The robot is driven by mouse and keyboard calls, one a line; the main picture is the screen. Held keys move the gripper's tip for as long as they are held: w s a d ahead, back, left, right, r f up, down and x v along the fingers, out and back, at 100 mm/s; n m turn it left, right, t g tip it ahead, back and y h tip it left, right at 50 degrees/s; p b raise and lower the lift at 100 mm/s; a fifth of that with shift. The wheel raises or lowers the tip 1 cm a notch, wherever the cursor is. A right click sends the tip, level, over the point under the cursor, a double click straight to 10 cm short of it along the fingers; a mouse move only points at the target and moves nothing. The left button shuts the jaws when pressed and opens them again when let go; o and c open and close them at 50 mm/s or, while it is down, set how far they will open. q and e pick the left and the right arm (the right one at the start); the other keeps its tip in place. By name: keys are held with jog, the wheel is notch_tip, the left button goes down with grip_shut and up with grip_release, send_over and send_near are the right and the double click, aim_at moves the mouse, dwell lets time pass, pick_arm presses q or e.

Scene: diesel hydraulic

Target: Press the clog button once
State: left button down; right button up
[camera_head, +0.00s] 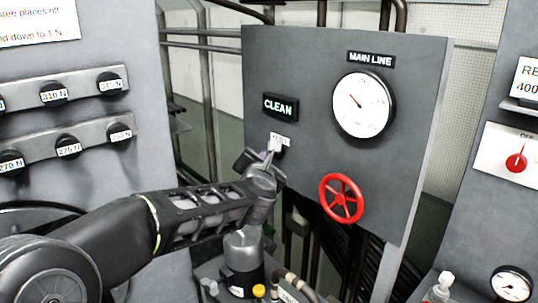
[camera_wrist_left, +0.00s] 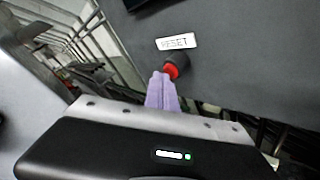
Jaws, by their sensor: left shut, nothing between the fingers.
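A red button (camera_wrist_left: 171,70) in a dark collar sits on the grey panel (camera_head: 300,62), below a white label reading RESET (camera_wrist_left: 176,41). That label is partly visible in the head view, but the button is hidden there behind my gripper. No label reading "clog" shows; a dark sign reading CLEAN (camera_head: 280,105) is above. My left gripper (camera_head: 271,150) is shut and empty, reaching to the panel. In the left wrist view its pale fingertips (camera_wrist_left: 160,80) are at the button's lower left edge; I cannot tell whether they touch it. My right gripper is not in view.
A round gauge (camera_head: 364,104) under a MAIN LINE plate and a red handwheel (camera_head: 341,198) are right of my gripper on the panel. A grey cabinet with black knobs (camera_head: 111,84) stands left. A grey cylinder (camera_head: 243,248) is below my forearm.

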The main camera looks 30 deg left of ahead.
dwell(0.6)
pick_arm(q)
jog(key=shift+s+a+b, duration=0.25)
jog(key=shift+s+b, duration=0.2)
jog(key=shift+s, duration=0.35)
jog(key=shift+s, duration=0.1)
jog(key=s, duration=0.2)
jog(key=s+a+b, duration=0.1)
jog(key=s, duration=0.1)
jog(key=shift+s+a, duration=0.2)
jog(key=shift+s, duration=0.1)
dwell(0.5)
